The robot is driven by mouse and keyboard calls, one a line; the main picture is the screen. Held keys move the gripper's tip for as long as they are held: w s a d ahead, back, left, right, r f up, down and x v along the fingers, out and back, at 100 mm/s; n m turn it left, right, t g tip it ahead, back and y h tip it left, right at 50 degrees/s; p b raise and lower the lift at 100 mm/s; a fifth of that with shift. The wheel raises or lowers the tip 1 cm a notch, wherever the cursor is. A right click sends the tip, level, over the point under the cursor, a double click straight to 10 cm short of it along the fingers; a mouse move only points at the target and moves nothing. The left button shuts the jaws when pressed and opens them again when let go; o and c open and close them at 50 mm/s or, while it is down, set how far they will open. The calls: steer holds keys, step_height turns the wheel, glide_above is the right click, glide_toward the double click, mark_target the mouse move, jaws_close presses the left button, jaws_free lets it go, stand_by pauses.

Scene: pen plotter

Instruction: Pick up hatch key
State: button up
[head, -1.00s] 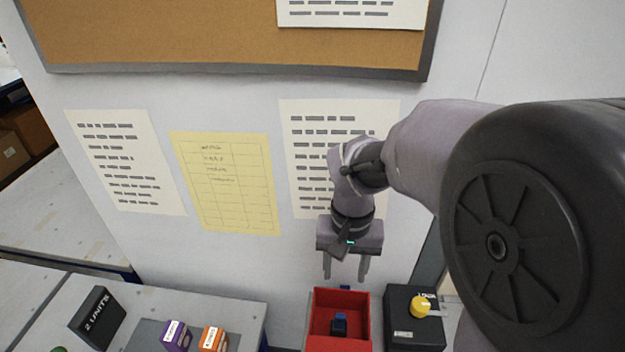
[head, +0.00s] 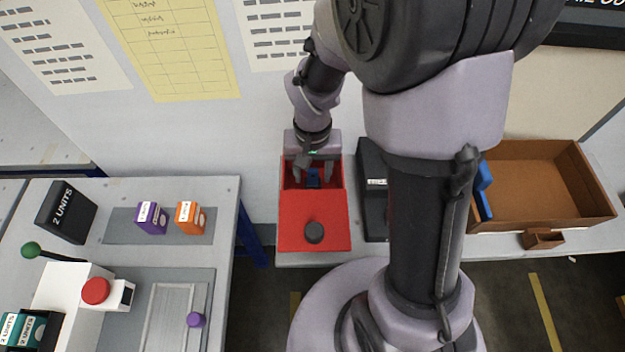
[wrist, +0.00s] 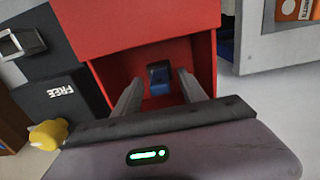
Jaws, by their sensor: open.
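A small blue and black block, which I take to be the hatch key (head: 313,178), stands in the open compartment of a red box (head: 313,212). In the wrist view the key (wrist: 159,80) shows a blue top. My gripper (head: 313,176) is open, pointing down at that compartment. In the wrist view its fingers (wrist: 161,88) are on either side of the key, with gaps showing; I cannot tell how far down they reach. Part of the key is hidden inside the compartment.
A black box (head: 374,215) stands close right of the red box, partly behind my arm. A brown tray (head: 540,220) is farther right. The left table holds purple (head: 151,217) and orange (head: 190,217) cartons. The wall is close behind.

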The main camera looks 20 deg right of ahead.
steer(key=shift+r, duration=0.15)
jaws_close()
